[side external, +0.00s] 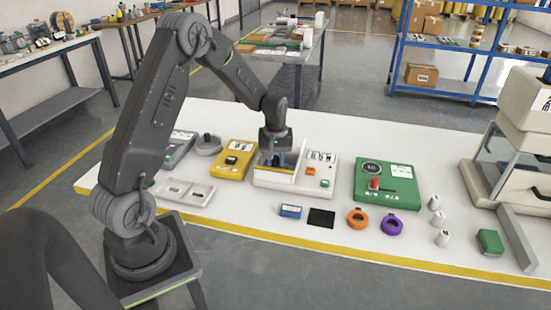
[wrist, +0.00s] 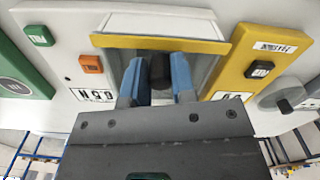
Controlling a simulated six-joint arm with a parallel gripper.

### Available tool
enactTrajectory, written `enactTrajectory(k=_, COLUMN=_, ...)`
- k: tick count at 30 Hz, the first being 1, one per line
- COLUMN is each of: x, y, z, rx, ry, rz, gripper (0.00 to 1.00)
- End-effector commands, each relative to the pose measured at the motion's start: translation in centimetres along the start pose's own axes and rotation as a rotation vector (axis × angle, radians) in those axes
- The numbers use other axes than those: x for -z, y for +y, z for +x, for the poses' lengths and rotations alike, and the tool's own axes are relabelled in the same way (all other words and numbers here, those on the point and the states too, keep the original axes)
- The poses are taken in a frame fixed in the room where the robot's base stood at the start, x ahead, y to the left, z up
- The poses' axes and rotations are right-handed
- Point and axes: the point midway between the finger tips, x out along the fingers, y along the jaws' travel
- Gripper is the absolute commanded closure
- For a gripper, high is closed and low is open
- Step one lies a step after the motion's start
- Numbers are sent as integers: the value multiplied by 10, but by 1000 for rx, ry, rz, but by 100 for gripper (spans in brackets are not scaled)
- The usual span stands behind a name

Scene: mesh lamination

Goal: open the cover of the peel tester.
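A white device (side external: 318,172) stands mid-table and appears to be the peel tester, though its label does not name it. It has an orange button, a green button and a white panel with a yellow edge (wrist: 160,42) along one side. My gripper (side external: 275,162) points down at this device, just behind the panel. In the wrist view, its two blue fingers (wrist: 158,80) stand on either side of a dark rounded knob (wrist: 160,68) over the device's recessed area. The knob fills most of the gap. I cannot tell whether the fingers press on it, or whether the panel is the cover.
A yellow device (side external: 234,158) stands close on the left and a green device (side external: 388,183) on the right. A blue box (side external: 290,211), a black square (side external: 321,217), an orange ring (side external: 357,219) and a purple ring (side external: 391,224) lie in front. A large cabinet (side external: 515,160) stands far right.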

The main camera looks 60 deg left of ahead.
Motion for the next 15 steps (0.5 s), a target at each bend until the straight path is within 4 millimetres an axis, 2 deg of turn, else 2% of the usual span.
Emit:
enactTrajectory(k=1, x=0, y=0, z=0, rx=0, ry=0, rz=0, gripper=81)
enactTrajectory(k=7, x=0, y=0, z=0, rx=0, ry=0, rz=0, gripper=100)
enactTrajectory(k=15, x=0, y=0, z=0, rx=0, ry=1, rz=0, gripper=100)
